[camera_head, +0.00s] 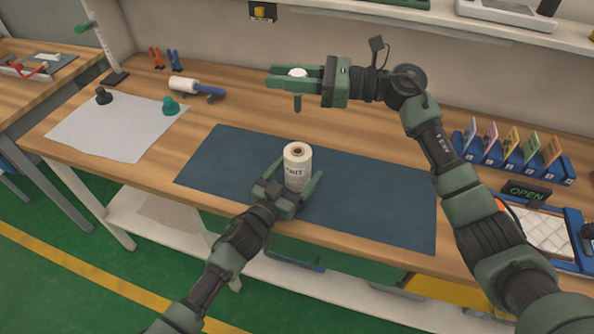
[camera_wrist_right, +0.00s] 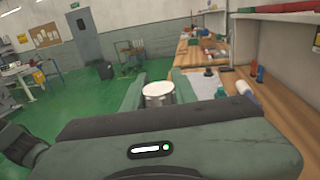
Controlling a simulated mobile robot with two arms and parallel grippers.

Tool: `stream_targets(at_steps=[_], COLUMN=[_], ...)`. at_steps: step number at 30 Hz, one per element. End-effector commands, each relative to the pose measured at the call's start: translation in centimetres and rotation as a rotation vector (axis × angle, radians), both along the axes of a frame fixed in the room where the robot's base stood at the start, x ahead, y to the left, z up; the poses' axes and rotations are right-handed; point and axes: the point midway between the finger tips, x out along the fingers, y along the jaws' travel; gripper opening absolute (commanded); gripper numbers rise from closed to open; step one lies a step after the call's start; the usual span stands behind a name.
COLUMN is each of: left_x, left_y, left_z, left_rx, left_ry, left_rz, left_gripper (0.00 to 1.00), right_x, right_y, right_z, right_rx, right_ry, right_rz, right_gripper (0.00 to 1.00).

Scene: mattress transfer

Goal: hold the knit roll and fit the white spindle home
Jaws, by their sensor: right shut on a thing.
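The knit roll (camera_head: 298,160) is a pale upright cylinder with a dark hole in its top and dark lettering on its side. It stands at the front of the blue mat. My left gripper (camera_head: 296,184) has its fingers on either side of the roll's lower part; I cannot tell if both touch it. My right gripper (camera_head: 296,78) is shut on the white spindle (camera_head: 298,72), high above the mat and behind the roll. Its round white top also shows between the fingers (camera_wrist_right: 158,90) in the right wrist view. The fingers hide most of the spindle; a short green part hangs below them.
The blue mat (camera_head: 380,200) is otherwise bare. A grey sheet (camera_head: 105,132) with a black and a teal knob lies left. A white roller with blue handle (camera_head: 190,86) lies behind. A blue card rack (camera_head: 510,155), OPEN sign (camera_head: 527,193) and tray stand right; a shelf hangs above.

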Motion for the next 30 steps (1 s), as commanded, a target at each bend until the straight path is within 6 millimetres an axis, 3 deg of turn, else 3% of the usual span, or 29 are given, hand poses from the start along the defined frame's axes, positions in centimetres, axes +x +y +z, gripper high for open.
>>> stream_targets(at_steps=[9,18,19,20,21,30], left_x=[0.19,0.18,0.18,0.18,0.18,0.18], left_y=[-0.15,-0.12,-0.12,-0.12,-0.12,-0.11], left_z=[-0.03,-0.04,-0.04,-0.04,-0.04,-0.04], left_rx=[0.001,0.001,0.001,0.001,0.001,0.001], left_ry=[0.001,0.001,0.001,0.001,0.001,0.001], left_rz=[0.0,0.0,0.0,0.0,0.0,0.0], left_gripper=[0.86,0.03,0.69,0.77,0.82,0.82], right_x=[0.0,0.0,0.0,0.0,0.0,0.0], right_y=[0.01,0.01,0.01,0.01,0.01,0.01], right_z=[0.08,0.08,0.08,0.08,0.08,0.07], right_rx=[0.001,0.001,0.001,0.001,0.001,0.001], right_ry=[-0.001,-0.001,-0.001,-0.001,-0.001,-0.001], right_rz=[0.0,0.0,0.0,0.0,0.0,0.0], right_gripper=[0.0,0.0,0.0,0.0,0.0,0.0])
